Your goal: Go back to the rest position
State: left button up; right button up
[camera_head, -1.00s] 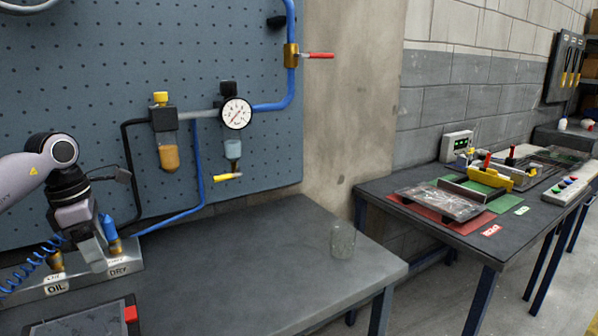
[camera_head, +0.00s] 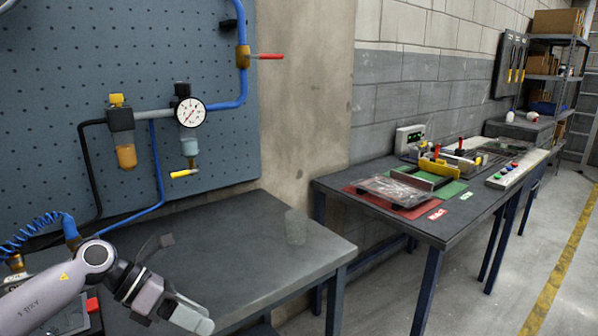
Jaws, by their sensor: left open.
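My left gripper (camera_head: 193,314) is at the bottom left of the head view, above the front of the grey workbench (camera_head: 225,240). Its arm comes in from the left and the jaws point to the lower right. It is open, with nothing seen between the fingers. It is apart from the clear glass (camera_head: 296,227), which stands upright on the bench near its right end. My left arm hides part of the bench's left side, including most of the fitting holder there. My right gripper is not in view.
Behind the bench, a pegboard (camera_head: 60,60) carries blue piping, a pressure gauge (camera_head: 191,112) and a red-handled valve (camera_head: 243,57). At right, a second table (camera_head: 440,228) holds a fixture, mats and a button panel (camera_head: 512,172). Floor beyond it is clear.

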pick_arm(q)
jog(key=s+d+n+t+h, duration=0.4)
jog(key=d+n+t+h, duration=0.3)
jog(key=d+n, duration=0.4)
jog(key=s+a+f+n+y, duration=0.3)
jog(key=s+f+n+y, duration=0.2)
jog(key=f+n, duration=0.3)
jog(key=s+a+f+n+t+y, duration=0.1)
jog(key=s+a+f+n+y, duration=0.3)
jog(key=n, duration=0.9)
jog(key=s+a+f+n+t+y, duration=0.1)
jog(key=s+a+f+n+y, duration=0.3)
jog(key=f+n, duration=0.7)
jog(key=s+y, duration=0.2)
jog(key=s, duration=0.2)
jog(key=shift+s+a+f, duration=0.15)
jog(key=shift+a+f, duration=0.1)
jog(key=shift+f, duration=0.05)
